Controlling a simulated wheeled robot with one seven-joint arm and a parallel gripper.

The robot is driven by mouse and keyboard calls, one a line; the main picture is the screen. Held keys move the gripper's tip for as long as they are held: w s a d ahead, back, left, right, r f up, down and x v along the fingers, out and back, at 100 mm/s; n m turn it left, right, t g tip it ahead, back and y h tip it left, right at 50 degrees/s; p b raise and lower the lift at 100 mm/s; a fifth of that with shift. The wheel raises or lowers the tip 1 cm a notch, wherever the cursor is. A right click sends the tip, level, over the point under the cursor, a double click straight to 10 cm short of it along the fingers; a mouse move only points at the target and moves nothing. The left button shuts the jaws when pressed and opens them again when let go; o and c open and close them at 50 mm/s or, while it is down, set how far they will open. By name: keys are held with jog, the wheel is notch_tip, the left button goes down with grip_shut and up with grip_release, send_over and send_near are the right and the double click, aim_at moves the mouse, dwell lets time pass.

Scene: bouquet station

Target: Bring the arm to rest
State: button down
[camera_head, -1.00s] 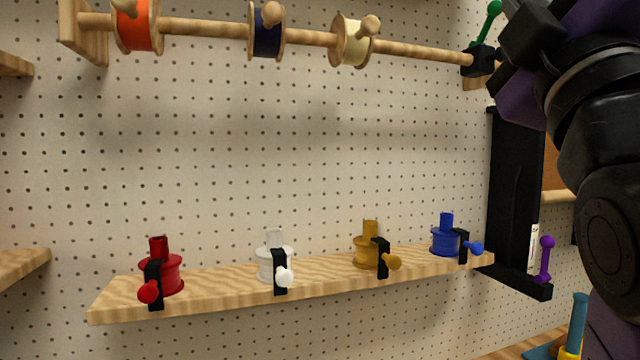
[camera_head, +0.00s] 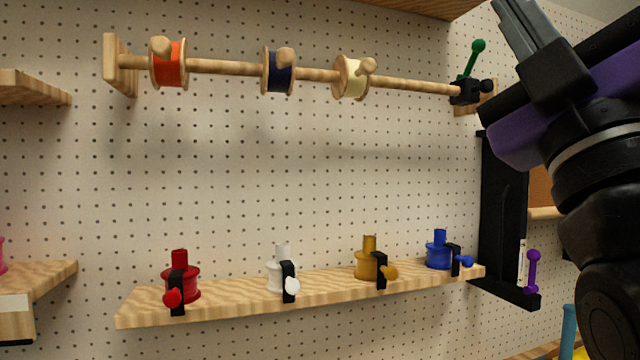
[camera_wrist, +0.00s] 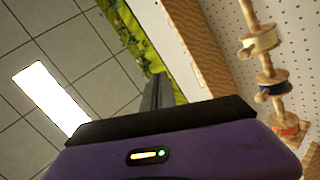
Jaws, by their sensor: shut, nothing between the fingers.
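My gripper (camera_head: 522,30) is at the upper right of the head view, pointing up and to the left in front of the pegboard. Its two grey fingers lie together, with nothing between them. In the wrist view the shut fingers (camera_wrist: 157,92) stick out beyond the dark edge of my purple gripper body. The gripper touches nothing that I can see.
A wooden rod (camera_head: 220,67) carries orange (camera_head: 172,64), navy (camera_head: 279,71) and cream (camera_head: 351,77) spools. Below, a wooden shelf (camera_head: 330,288) holds red, white, amber and blue fittings. A black frame (camera_head: 500,200) hangs near my arm. Open wall lies left of my arm.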

notch_tip(320, 180, down, 37)
jog(key=d+m+g+h, duration=0.15)
jog(key=m+g, duration=0.35)
jog(key=m, duration=0.5)
jog(key=s+d+f+m+g+p, duration=0.1)
jog(key=s+f+g, duration=0.8)
jog(key=s+f, duration=1.8)
jog(key=shift+s+d+f+m+g+p, duration=0.2)
jog(key=shift+s+m+g+p, duration=0.2)
jog(key=shift+s, duration=0.65)
